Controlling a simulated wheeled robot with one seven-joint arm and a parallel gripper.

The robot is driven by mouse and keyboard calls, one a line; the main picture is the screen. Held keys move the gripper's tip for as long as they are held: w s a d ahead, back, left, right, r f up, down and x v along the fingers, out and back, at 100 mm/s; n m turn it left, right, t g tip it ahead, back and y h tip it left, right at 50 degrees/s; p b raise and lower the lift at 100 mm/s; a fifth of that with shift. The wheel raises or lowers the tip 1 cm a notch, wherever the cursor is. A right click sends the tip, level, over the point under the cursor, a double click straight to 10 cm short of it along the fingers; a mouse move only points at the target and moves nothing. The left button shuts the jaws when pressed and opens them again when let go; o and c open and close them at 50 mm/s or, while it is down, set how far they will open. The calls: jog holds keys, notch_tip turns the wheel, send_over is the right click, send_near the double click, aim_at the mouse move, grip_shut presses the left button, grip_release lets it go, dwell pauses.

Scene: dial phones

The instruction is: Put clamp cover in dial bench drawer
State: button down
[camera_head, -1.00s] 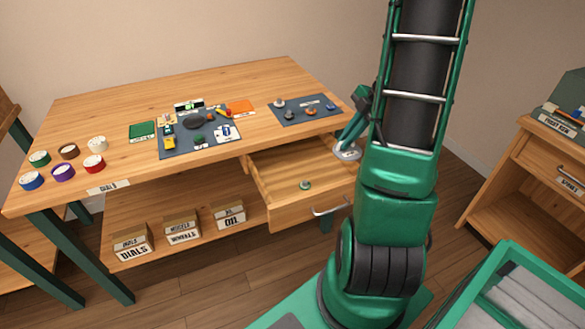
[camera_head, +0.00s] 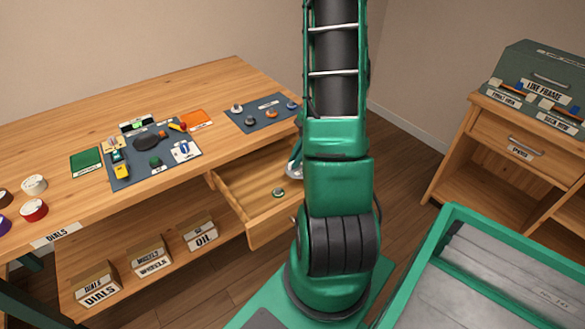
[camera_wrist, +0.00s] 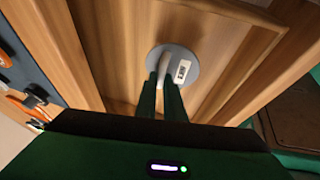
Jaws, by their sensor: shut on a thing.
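The clamp cover, a grey round disc (camera_wrist: 184,64) with a pale raised grip and a small label, is between my fingers in the wrist view. My gripper (camera_wrist: 162,88) is shut on the grip, and the disc is over wooden boards of the open drawer. In the head view the drawer (camera_head: 240,203) is pulled out under the bench's right end. My gripper (camera_head: 295,162) and the disc's edge show at the drawer's right side, mostly hidden behind my arm. I cannot tell whether the disc touches the drawer.
The dial bench top (camera_head: 200,89) holds a dark mat (camera_head: 128,176) with several parts and a smaller mat (camera_head: 247,119). Labelled boxes (camera_head: 150,258) stand on the shelf below. A cabinet (camera_head: 480,126) with a toolbox stands at the right.

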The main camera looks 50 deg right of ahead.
aim_at(297, 173)
notch_tip(297, 173, down, 4)
jog(key=shift+f, duration=0.1)
dwell(0.4)
jog(key=c, duration=1.9)
grip_release()
jog(key=shift+o, duration=0.2)
